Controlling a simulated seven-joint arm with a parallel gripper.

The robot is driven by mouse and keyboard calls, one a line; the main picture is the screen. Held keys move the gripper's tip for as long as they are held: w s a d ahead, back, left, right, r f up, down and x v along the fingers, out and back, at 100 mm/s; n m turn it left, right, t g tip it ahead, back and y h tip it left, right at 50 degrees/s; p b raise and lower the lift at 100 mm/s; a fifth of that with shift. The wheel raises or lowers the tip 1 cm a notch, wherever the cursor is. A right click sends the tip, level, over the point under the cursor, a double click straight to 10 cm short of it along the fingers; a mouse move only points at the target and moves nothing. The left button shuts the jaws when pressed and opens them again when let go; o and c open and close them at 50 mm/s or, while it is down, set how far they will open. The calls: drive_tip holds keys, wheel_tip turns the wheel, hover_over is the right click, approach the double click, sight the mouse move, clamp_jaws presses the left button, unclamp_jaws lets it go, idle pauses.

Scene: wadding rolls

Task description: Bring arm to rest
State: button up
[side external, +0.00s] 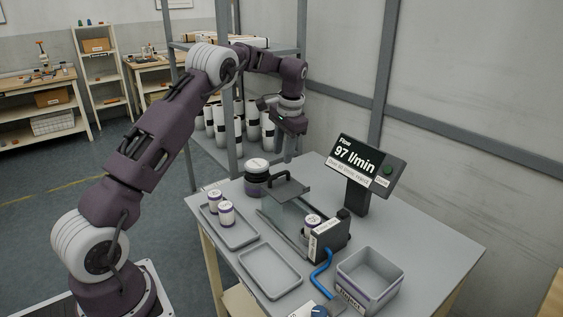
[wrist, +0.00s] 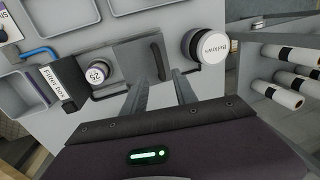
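My gripper (side external: 290,153) hangs above the back of the grey table (side external: 428,240), fingers pointing down. In the wrist view its two fingers (wrist: 160,82) stand apart with nothing between them. A dark jar with a white lid (side external: 257,168) stands near the table's back left; it also shows in the wrist view (wrist: 208,46). Two similar rolls (side external: 226,212) stand upright on the left tray (side external: 238,238).
A display (side external: 362,162) reading 97 l/min stands at the right. An empty tray (side external: 270,271) and an empty grey bin labelled Reject (side external: 368,279) lie in front. A metal rack with several white rolls (side external: 252,125) stands behind the table. A blue hose (side external: 321,274) runs from the filter box.

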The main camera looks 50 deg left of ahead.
drive_tip(key=s+d+r+t+h, duration=0.1)
drive_tip(key=s+d+r+t, duration=0.2)
drive_tip(key=s+d+r, duration=1.05)
drive_tip(key=s+d+t, duration=0.1)
drive_tip(key=s+d, duration=0.2)
drive_tip(key=s, duration=0.4)
drive_tip(key=s+d+f, duration=0.1)
drive_tip(key=s+d, duration=0.3)
drive_tip(key=s, duration=0.3)
drive_tip(key=s+d+t+h, duration=0.1)
drive_tip(key=s+d, duration=0.3)
drive_tip(key=s, duration=0.3)
drive_tip(key=shift+s+f+t, duration=0.15)
drive_tip(key=shift+s+t, duration=0.1)
drive_tip(key=shift+t, duration=0.05)
